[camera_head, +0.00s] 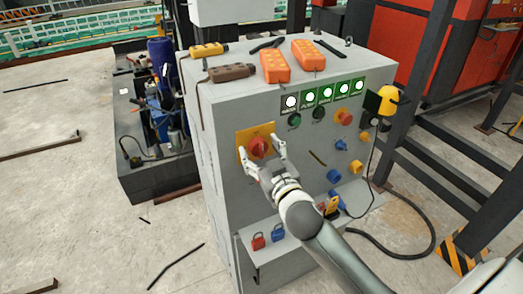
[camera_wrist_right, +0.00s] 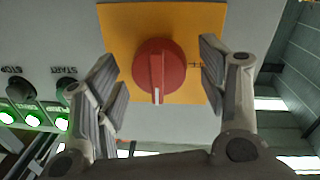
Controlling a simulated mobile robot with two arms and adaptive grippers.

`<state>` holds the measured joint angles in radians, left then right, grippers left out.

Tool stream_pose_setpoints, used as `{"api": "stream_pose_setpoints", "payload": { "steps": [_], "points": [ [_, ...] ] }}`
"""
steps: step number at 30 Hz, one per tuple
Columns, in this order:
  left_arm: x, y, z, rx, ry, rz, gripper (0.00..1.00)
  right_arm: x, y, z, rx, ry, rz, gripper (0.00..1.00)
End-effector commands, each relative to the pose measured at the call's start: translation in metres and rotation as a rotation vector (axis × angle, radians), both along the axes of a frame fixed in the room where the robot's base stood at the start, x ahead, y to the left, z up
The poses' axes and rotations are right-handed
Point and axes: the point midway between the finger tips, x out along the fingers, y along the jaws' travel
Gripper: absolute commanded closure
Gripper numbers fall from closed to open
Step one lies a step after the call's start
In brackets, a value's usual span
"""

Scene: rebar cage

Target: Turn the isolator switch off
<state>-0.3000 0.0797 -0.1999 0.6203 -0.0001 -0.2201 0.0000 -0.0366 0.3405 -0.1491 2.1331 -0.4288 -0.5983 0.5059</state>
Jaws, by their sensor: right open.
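The isolator switch is a red rotary knob (camera_head: 258,148) on a yellow plate (camera_head: 242,150) on the front of the grey control cabinet (camera_head: 222,200). In the right wrist view the red knob (camera_wrist_right: 160,70) shows a pale pointer line running down the picture, and the yellow plate (camera_wrist_right: 120,30) lies behind it. My right gripper (camera_head: 264,155) is at the knob, its two fingers open on either side. In the right wrist view the right gripper (camera_wrist_right: 160,88) has a visible gap between each finger and the knob. My left gripper does not show.
A row of lit green indicators (camera_head: 326,96) and several buttons are to the right of the knob. Orange pendant controllers (camera_head: 275,66) lie on top of the cabinet. Red and blue padlocks (camera_head: 258,242) are on the lower ledge. A black cable (camera_head: 425,245) loops on the right.

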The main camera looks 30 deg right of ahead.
Motion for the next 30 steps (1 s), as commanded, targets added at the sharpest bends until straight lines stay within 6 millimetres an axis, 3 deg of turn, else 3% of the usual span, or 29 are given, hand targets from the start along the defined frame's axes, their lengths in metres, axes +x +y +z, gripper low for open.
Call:
{"api": "stream_pose_setpoints", "payload": {
  "steps": [5, 16, 30],
  "points": [
    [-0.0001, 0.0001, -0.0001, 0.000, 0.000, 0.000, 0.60, 0.0000, 0.0001, -0.0001, 0.000, 0.000, 0.000, 0.34],
    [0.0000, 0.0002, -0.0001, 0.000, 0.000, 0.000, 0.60, -0.0002, 0.0002, -0.0001, 0.000, 0.000, 0.000, 0.80],
    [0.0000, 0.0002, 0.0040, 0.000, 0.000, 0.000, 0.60, -0.0001, 0.0002, 0.0002, -0.124, 0.000, 0.000, 0.80]
  ]
}}
